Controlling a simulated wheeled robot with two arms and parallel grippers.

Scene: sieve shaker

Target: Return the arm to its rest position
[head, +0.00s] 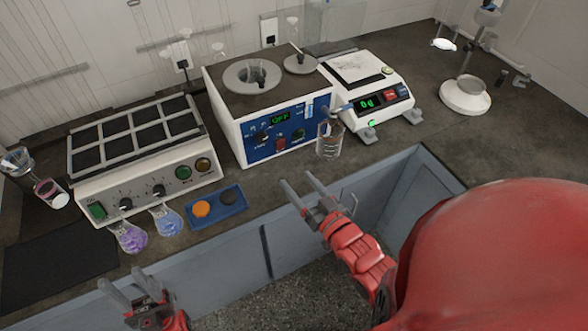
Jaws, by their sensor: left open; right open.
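My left gripper (121,279) is at the lower left, in front of the bench's front edge. Its two fingers are apart and nothing is between them. My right gripper (295,179) is near the middle, over the bench's front edge. Its fingers are spread and empty, and point up and left toward the blue-fronted machine (272,152). The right gripper is apart from the glass beaker (330,142) beside that machine. A large red part of my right arm (490,255) fills the lower right and hides the bench behind it.
A shaker with a gridded top (150,190) stands left. Purple (131,238) and blue (168,222) flasks and a blue tray (220,207) with orange and dark discs are before it. A balance (372,92) stands at back right. The dark mat (55,258) is bare.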

